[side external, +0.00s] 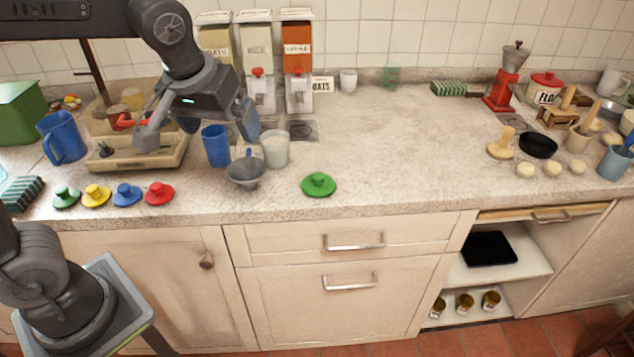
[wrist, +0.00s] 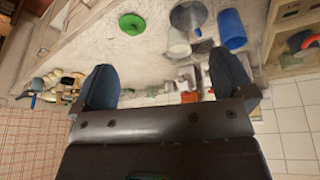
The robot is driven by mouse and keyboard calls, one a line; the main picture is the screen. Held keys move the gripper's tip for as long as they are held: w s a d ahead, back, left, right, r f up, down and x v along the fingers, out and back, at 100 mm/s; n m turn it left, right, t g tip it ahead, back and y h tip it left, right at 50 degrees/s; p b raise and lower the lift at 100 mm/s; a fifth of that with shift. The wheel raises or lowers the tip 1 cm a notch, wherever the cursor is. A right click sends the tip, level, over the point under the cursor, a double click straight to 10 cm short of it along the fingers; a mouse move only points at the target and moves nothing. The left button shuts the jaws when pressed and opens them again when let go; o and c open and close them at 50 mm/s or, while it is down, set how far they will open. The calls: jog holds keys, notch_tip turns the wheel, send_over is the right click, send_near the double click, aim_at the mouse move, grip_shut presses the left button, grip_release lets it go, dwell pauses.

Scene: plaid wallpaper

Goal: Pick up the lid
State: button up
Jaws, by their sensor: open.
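A green lid (side external: 318,184) with a knob lies alone on the counter near its front edge, right of a grey funnel. It also shows at the top of the wrist view (wrist: 132,24). Four more lids, green (side external: 66,197), yellow (side external: 96,195), blue (side external: 127,194) and red (side external: 159,193), lie in a row at the front left. My gripper (side external: 200,126) is open and empty, raised above the counter to the left of the lone green lid. Its two fingers show spread apart in the wrist view (wrist: 165,80).
A blue cup (side external: 216,146), a grey funnel (side external: 246,172) and a whitish cup (side external: 276,150) stand close below and beside my gripper. A scale (side external: 137,158) and blue pitcher (side external: 62,138) stand left; dispensers (side external: 257,55) stand behind. The counter's middle (side external: 410,140) is clear.

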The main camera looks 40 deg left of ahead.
jog(key=w+d+f+n+g+y, duration=0.1)
jog(key=w+d+f+n, duration=0.1)
jog(key=w, duration=0.3)
jog(key=w+d+f+n, duration=0.1)
jog(key=w+n, duration=0.1)
jog(key=w, duration=0.3)
jog(key=n+y, duration=0.2)
jog(key=n, duration=0.2)
send_near(318, 175)
jog(key=shift+g, duration=0.4)
jog(key=x, duration=0.5)
jog(key=shift+w+f, duration=0.15)
jog(key=shift+f, duration=0.05)
jog(key=x, duration=0.5)
jog(key=shift+w, duration=0.25)
jog(key=c, duration=0.8)
